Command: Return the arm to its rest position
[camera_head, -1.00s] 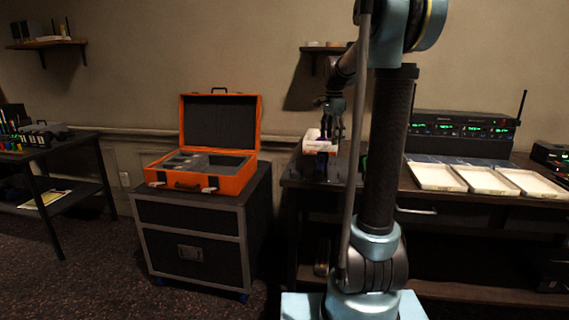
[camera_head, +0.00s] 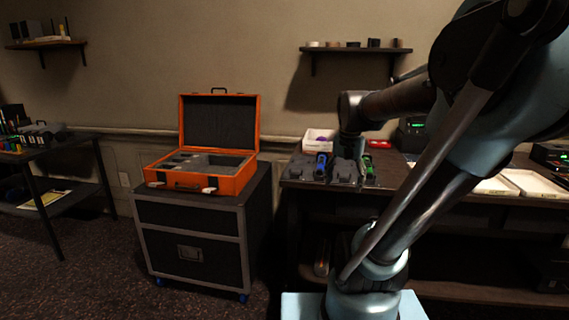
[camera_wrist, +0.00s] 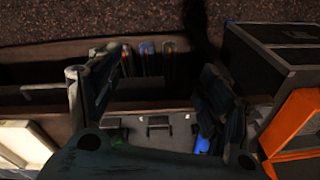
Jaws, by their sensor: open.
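My arm rises from its pale blue base and bends to the right, with a large joint close to the camera at the upper right. Its forearm reaches back left and its end hangs down over the left part of the desk (camera_head: 436,193). My gripper (camera_wrist: 155,95) shows in the wrist view with its two fingers wide apart and nothing held between them. Below it are the desk's front edge and a shelf with several coloured items. In the head view the fingers are hard to tell from the dark things behind.
Grey devices with blue and green parts (camera_head: 322,166) stand on the desk beneath my wrist. White trays (camera_head: 533,184) lie to the right, partly behind my arm. An open orange case (camera_head: 236,180) sits on a black cabinet (camera_head: 190,253) at left. A wall shelf (camera_head: 356,49) hangs above.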

